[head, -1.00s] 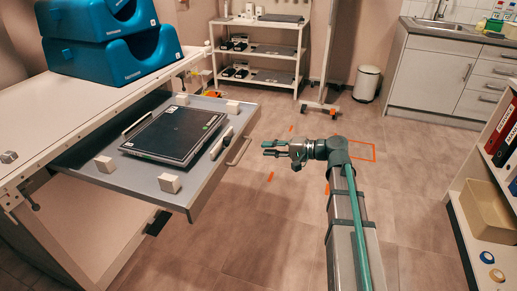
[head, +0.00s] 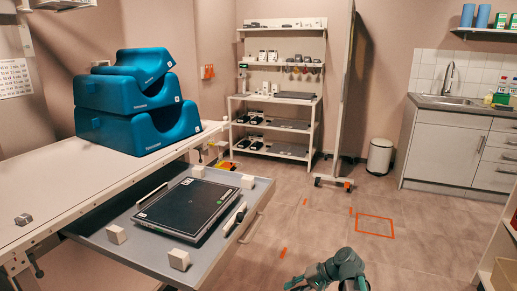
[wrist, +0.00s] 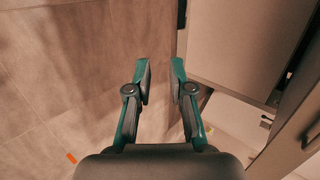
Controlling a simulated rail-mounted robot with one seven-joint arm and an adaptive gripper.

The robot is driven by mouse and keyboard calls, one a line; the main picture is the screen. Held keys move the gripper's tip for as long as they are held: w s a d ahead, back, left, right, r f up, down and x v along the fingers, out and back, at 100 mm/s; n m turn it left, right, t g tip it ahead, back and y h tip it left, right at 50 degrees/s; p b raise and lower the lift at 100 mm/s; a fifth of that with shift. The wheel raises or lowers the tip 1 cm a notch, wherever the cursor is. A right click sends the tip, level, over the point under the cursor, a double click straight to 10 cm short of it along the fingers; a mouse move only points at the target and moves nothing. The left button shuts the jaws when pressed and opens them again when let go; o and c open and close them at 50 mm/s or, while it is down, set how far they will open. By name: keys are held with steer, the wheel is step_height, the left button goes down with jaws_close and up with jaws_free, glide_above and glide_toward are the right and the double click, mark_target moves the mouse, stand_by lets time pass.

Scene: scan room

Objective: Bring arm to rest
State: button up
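My gripper (wrist: 160,80) shows in the wrist view with its two fingers apart and nothing between them. Below it there is floor, and the underside of the drawer or table is at the right. In the head view my arm (head: 345,268) is low at the bottom edge, folded, to the right of the pulled-out drawer. A bit of the gripper shows there at its left; most of it is cut off by the picture edge.
The open drawer (head: 262,192) holds a dark flat panel (head: 185,208) between white blocks. Blue cushions (head: 140,110) are stacked on the table (head: 75,195). A shelf rack (head: 315,128), a bin (head: 379,156) and a sink cabinet (head: 445,150) stand at the back. The middle floor is clear.

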steer(key=s+d+f+n+g+h, duration=0.1)
steer(key=s+f+g+h, duration=0.2)
steer(key=s+f, duration=0.8)
steer(key=s+d+f+g+h, duration=0.2)
steer(key=s+f+g, duration=0.2)
steer(key=s+f, duration=0.7)
steer(key=s+d+f+n+g+h, duration=0.1)
steer(key=s+f+g, duration=0.15)
steer(key=s, duration=0.55)
steer(key=s+f+n+g+h, duration=0.1)
steer(key=s+f+h, duration=0.15)
steer(key=s, duration=0.65)
steer(key=s+d+f+n+g+h, duration=0.15)
steer(key=s+f, duration=0.25)
steer(key=s, duration=0.4)
steer(key=w+r+t+p, duration=0.1)
steer(key=w+r+p, duration=0.1)
steer(key=r+p, duration=0.6)
steer(key=w+r+t+p, duration=0.2)
steer(key=r+p, duration=0.6)
steer(key=p, duration=0.4)
steer(key=shift+w+a+m+y, duration=0.35)
steer(key=shift+w+m+y, duration=0.05)
steer(key=shift+w+m, duration=0.1)
